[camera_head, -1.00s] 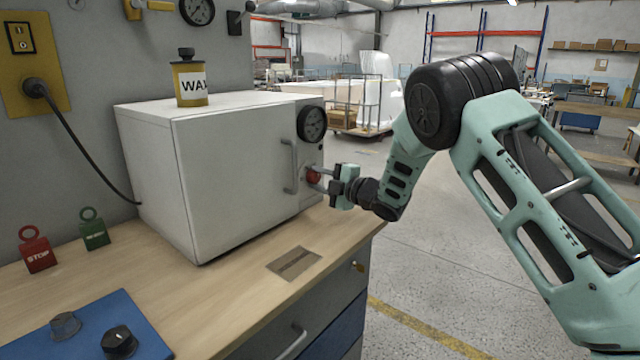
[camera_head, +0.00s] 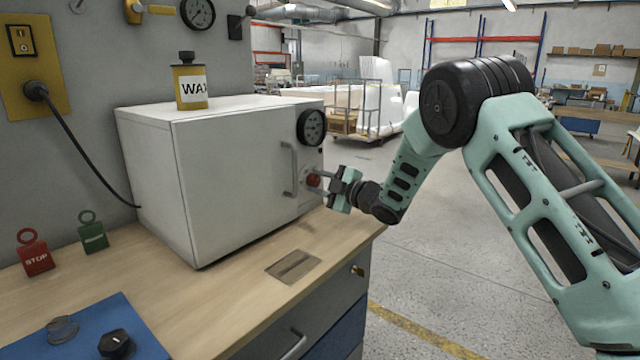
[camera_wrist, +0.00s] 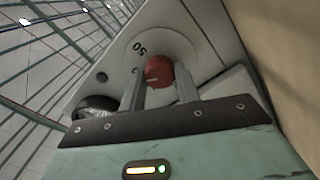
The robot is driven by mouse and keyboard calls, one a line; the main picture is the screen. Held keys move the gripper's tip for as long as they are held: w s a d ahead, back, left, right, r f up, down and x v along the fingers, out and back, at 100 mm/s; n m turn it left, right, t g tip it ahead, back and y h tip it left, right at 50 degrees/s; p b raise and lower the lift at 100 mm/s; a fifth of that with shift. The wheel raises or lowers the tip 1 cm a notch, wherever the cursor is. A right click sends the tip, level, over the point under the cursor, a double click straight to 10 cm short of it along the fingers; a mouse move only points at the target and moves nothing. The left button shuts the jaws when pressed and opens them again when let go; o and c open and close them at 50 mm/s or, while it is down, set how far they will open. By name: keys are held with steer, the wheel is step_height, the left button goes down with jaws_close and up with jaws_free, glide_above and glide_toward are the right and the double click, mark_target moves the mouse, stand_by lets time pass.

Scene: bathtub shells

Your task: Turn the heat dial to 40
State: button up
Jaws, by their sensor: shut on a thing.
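The heat dial is a small red knob (camera_head: 313,180) on the front of a white oven-like box (camera_head: 215,190), below a black round gauge (camera_head: 312,127). In the wrist view the red knob (camera_wrist: 160,71) sits on a pale round plate (camera_wrist: 150,47) where the number 50 is readable; other marks are too small or hidden. My gripper (camera_head: 325,177) reaches in from the right. Its two fingers (camera_wrist: 159,88) stand on either side of the knob and are shut on it. The gripper looks tilted about its axis. The knob's exact setting cannot be read.
A grey vertical handle (camera_head: 289,170) stands left of the dial. A wax can (camera_head: 190,82) is on top of the box. Open floor is at right.

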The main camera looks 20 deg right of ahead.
steer(key=o, duration=1)
steer(key=b+v, duration=0.2)
steer(key=v, duration=1.5)
steer(key=shift+s+d, duration=0.15)
